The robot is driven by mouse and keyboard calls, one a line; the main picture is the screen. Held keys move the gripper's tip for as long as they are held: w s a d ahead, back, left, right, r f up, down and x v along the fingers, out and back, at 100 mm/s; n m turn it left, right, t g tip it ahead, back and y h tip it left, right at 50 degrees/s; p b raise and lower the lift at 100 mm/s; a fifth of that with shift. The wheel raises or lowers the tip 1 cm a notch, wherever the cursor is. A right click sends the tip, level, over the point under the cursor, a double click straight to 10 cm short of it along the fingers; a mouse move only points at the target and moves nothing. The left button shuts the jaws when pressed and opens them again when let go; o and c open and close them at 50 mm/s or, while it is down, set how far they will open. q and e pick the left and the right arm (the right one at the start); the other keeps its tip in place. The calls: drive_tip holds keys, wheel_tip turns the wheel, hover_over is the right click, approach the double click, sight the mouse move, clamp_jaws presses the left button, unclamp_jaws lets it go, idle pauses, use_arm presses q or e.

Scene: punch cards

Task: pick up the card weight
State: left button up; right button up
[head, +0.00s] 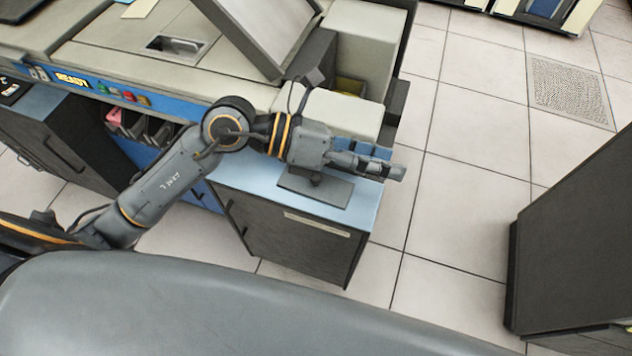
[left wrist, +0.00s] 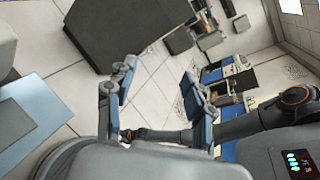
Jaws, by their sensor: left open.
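The card weight (head: 328,190) looks like a flat dark grey plate with a small knob, lying on the blue top of a low cabinet. A grey plate at the left edge of the left wrist view (left wrist: 14,127) appears to be the same thing. My left gripper (head: 382,167) is above the cabinet top, up and to the right of the knob, its fingers pointing right. In the left wrist view its two fingers (left wrist: 157,88) are spread with nothing held between them. My right arm seems to show low in that view; its gripper is not clear.
The low cabinet (head: 290,240) stands against a card machine (head: 110,50) with a blue panel. Light blocks of the machine (head: 345,112) rise just behind my left gripper. A dark cabinet (head: 575,220) stands at the right. Tiled floor (head: 460,190) lies open between.

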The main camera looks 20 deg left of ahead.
use_arm(q)
drive_tip(key=w+a+f+m+y, duration=0.2)
drive_tip(key=a+f+y, duration=0.5)
drive_tip(key=f, duration=0.1)
drive_tip(key=y, duration=0.4)
approach(316, 176)
drive_tip(key=shift+n, duration=0.3)
drive_tip(key=x, duration=0.4)
drive_tip(key=shift+s+d+f+p, duration=0.1)
drive_tip(key=shift+s+d+p, duration=0.15)
drive_tip(key=shift+d+p, duration=0.15)
drive_tip(key=shift+w+a+p+x, duration=0.1)
drive_tip(key=shift+a+p+x, duration=0.05)
drive_tip(key=shift+x, duration=0.85)
drive_tip(key=shift+w+a+p+x, duration=0.1)
drive_tip(key=shift+p+x, duration=0.1)
drive_tip(key=shift+x, duration=0.75)
drive_tip(key=shift+w+a+p+x, duration=0.1)
drive_tip(key=shift+a+p+x, duration=0.05)
drive_tip(key=shift+x, duration=0.85)
clamp_jaws()
